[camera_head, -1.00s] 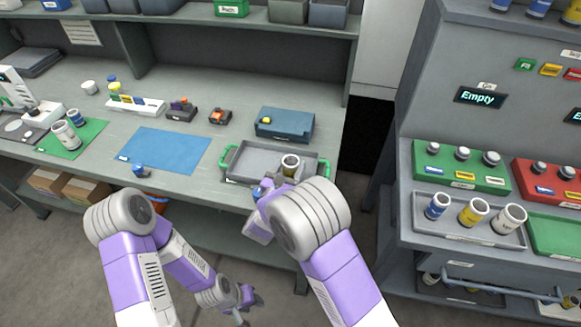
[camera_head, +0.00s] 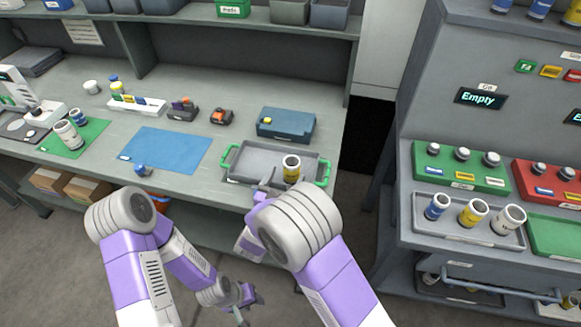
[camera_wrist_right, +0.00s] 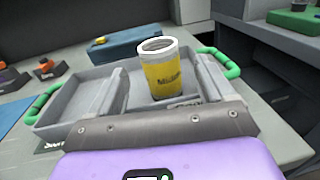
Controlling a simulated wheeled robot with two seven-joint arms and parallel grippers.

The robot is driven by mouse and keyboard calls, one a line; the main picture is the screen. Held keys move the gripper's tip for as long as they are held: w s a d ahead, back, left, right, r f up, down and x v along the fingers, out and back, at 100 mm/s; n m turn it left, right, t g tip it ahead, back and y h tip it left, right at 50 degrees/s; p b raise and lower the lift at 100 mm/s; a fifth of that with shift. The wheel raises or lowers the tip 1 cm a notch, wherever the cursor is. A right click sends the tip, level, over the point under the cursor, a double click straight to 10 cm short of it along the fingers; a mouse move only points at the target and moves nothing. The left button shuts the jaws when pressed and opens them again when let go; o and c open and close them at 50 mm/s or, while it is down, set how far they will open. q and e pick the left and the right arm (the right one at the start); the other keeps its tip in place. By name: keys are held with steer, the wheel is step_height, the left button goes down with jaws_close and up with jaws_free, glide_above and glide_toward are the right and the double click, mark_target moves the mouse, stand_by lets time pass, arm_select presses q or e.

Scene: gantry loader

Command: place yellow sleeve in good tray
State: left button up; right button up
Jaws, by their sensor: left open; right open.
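A yellow sleeve (camera_head: 291,174) with a white rim stands upright in a grey tray with green handles (camera_head: 243,164) on the bench, towards the tray's right side. The sleeve (camera_wrist_right: 162,76) and tray (camera_wrist_right: 62,118) also show in the right wrist view. My right gripper (camera_head: 267,182) is open at the tray's front edge. In the wrist view its fingers (camera_wrist_right: 160,95) are spread, with the sleeve beyond and between them; I cannot tell whether either touches it. My left gripper (camera_head: 246,304) is open and empty, low in front of the bench.
A blue case (camera_head: 290,127) sits behind the tray, and a blue mat (camera_head: 165,150) lies left. At right, a machine holds a grey tray (camera_head: 455,233) with blue, yellow and white sleeves, beside green and red racks. A dark gap separates bench and machine.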

steer(key=v, duration=0.7)
steer(key=shift+p, duration=0.3)
